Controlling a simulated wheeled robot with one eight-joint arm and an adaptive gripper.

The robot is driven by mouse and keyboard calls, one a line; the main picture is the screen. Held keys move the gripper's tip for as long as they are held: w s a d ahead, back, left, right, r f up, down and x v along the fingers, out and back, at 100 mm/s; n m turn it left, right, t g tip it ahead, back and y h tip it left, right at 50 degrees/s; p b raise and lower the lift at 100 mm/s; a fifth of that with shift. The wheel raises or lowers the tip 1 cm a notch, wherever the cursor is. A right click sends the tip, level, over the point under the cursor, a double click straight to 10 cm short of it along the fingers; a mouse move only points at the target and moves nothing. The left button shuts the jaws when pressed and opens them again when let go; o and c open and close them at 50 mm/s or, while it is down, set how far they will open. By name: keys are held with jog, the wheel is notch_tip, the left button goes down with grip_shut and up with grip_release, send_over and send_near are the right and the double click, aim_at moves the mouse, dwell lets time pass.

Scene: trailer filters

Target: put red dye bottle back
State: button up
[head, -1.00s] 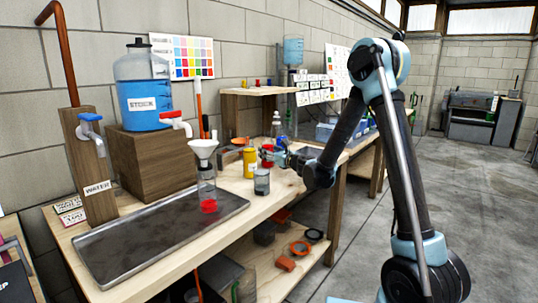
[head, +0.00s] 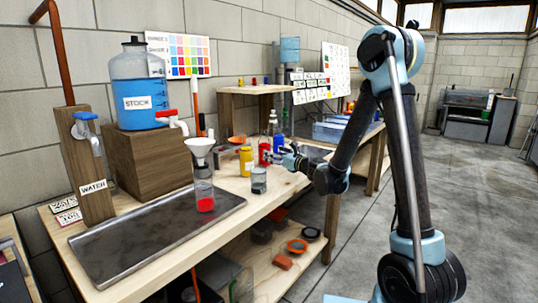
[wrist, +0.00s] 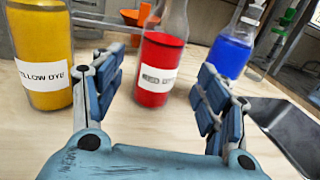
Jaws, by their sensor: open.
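The red dye bottle (wrist: 158,62) stands upright on the wooden bench, its label facing the wrist camera. In the head view the red dye bottle (head: 265,152) is between the yellow dye bottle (head: 246,161) and the blue dye bottle. My gripper (wrist: 158,92) is open, with its blue pads apart to either side of the red bottle. The bottle appears just beyond the fingertips, and I see no pad touching it. In the head view my gripper (head: 285,157) is at the right of the red bottle.
The yellow dye bottle (wrist: 42,55) stands close on the left, the blue dye bottle (wrist: 232,48) on the right. A grey cup (head: 259,181) is in front. A dark tray (wrist: 290,125) lies at right.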

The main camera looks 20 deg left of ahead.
jog(key=shift+v, duration=2.35)
jog(key=shift+s+d+r+n, duration=0.15)
jog(key=shift+d+n, duration=0.05)
jog(key=shift+n, duration=0.1)
jog(key=s+d+n, duration=0.1)
jog(key=d+n, duration=0.1)
jog(key=s+d+r+n+g+h, duration=0.1)
jog(key=s+d+n, duration=0.1)
jog(key=s+d+r+n+g, duration=0.1)
jog(key=d+n, duration=0.1)
jog(key=n, duration=0.1)
jog(key=shift+s+d+h, duration=0.15)
jog(key=shift+s+h, duration=0.15)
jog(key=s+d+f+n+g+h, duration=0.2)
jog(key=s+d+f+n+h, duration=0.2)
jog(key=s+d, duration=0.6)
jog(key=s+d+f+n+g+h, duration=0.2)
jog(key=s+d+f+n+h, duration=0.2)
jog(key=s+d+n, duration=0.3)
jog(key=s+d+f+n+g+h, duration=0.2)
jog(key=s+d+f+n+h, duration=0.3)
jog(key=s+d, duration=0.8)
jog(key=d+n, duration=0.1)
jog(key=d, duration=0.4)
jog(key=shift+d+f+n, duration=0.3)
jog(key=shift+d, duration=0.05)
